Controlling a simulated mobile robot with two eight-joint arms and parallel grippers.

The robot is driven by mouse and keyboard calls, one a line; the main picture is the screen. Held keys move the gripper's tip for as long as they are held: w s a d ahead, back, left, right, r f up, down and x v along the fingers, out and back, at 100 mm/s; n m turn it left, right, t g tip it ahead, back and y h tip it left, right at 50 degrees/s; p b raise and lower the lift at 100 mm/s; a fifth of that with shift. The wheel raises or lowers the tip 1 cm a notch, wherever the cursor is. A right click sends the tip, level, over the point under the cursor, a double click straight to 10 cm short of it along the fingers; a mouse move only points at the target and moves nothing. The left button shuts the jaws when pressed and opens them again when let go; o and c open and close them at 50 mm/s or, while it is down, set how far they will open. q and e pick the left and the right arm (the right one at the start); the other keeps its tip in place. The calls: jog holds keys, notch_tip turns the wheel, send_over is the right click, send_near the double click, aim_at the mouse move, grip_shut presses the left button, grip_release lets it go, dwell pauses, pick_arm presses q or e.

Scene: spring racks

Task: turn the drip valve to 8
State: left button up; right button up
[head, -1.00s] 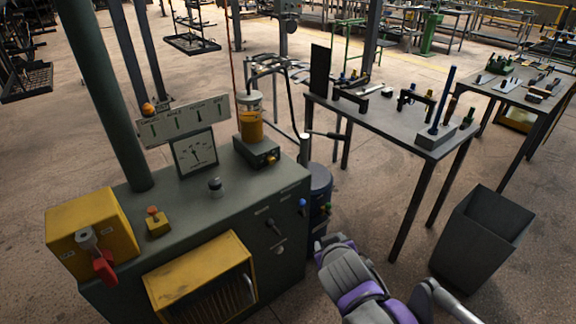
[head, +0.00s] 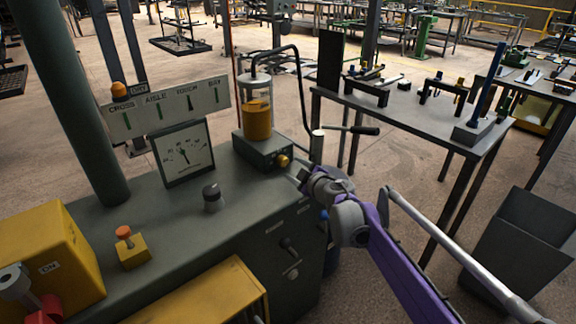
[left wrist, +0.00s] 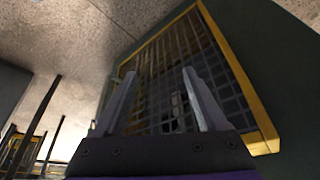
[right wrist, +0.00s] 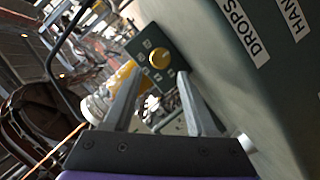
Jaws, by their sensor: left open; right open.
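The drip valve looks to be the round brass knob (head: 284,160) on the front of a dark box (head: 262,148) under a glass oil cup (head: 257,118) with amber oil. In the right wrist view the knob (right wrist: 161,58) sits on a dark plate with marks around it, too small to read. My right gripper (head: 304,176) is open just right of and below the knob in the head view. In the right wrist view the knob lies ahead, between the open fingertips (right wrist: 160,74), apart from them. My left gripper (left wrist: 159,73) is open before a yellow-framed mesh, outside the head view.
A black-handled lever (head: 350,129) juts out right of the cup. A worktable (head: 420,118) and grey bin (head: 522,243) stand right.

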aim_at(285, 163)
jog(key=b+x, duration=0.1)
jog(key=x, duration=0.6)
grip_shut()
